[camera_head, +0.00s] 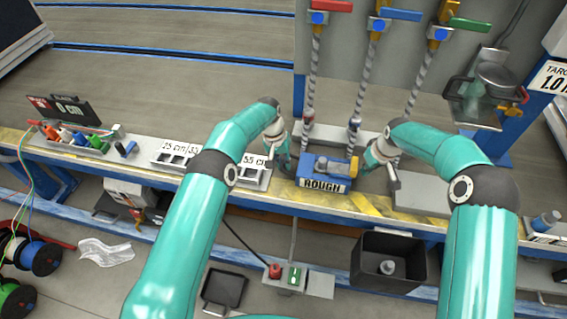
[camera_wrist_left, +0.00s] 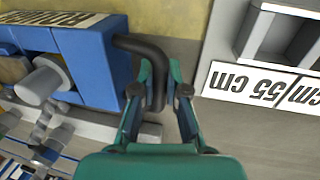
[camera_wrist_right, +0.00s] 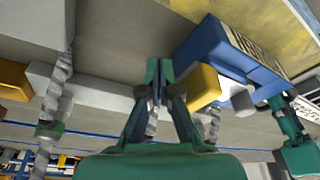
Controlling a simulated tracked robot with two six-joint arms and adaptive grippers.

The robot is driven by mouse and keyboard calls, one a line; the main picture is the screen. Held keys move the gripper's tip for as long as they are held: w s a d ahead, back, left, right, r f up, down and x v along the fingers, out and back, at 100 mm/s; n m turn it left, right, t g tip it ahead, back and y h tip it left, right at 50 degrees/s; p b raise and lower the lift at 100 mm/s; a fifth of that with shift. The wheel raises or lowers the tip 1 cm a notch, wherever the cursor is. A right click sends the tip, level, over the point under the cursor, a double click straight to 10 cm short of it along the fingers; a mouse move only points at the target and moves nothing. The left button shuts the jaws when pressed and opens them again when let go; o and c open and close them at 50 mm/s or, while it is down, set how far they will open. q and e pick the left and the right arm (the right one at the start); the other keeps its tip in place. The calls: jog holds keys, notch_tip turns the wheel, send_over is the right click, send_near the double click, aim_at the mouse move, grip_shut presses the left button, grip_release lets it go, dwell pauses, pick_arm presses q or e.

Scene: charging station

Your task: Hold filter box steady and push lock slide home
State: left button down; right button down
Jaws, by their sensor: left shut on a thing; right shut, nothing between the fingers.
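The blue filter box (camera_head: 309,166), labelled ROUGH, sits on the bench's front ledge. A yellow block (camera_head: 341,167), which looks like the lock slide, lies along it; the block also shows in the right wrist view (camera_wrist_right: 202,86). My left gripper (camera_head: 285,163) is shut on the black handle (camera_wrist_left: 150,46) at the box's left side (camera_wrist_left: 93,58). My right gripper (camera_head: 367,166) is shut and empty near the block's right end. In the right wrist view its closed fingertips (camera_wrist_right: 159,66) are beside the block; I cannot tell whether they touch.
A grey tray (camera_head: 250,178) with size labels is left of the box. Twisted rods with red, blue and green handles (camera_head: 402,14) rise behind. A grey plate (camera_head: 420,193) lies to the right. A black bin (camera_head: 372,273) stands below the ledge.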

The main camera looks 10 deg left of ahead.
jog(key=shift+d, duration=0.4)
jog(key=w+a+v, duration=0.1)
jog(key=v, duration=0.6)
jog(key=shift+w+r, duration=0.25)
jog(key=shift+r, duration=0.35)
pick_arm(q)
jog(key=c, duration=1.1)
grip_release()
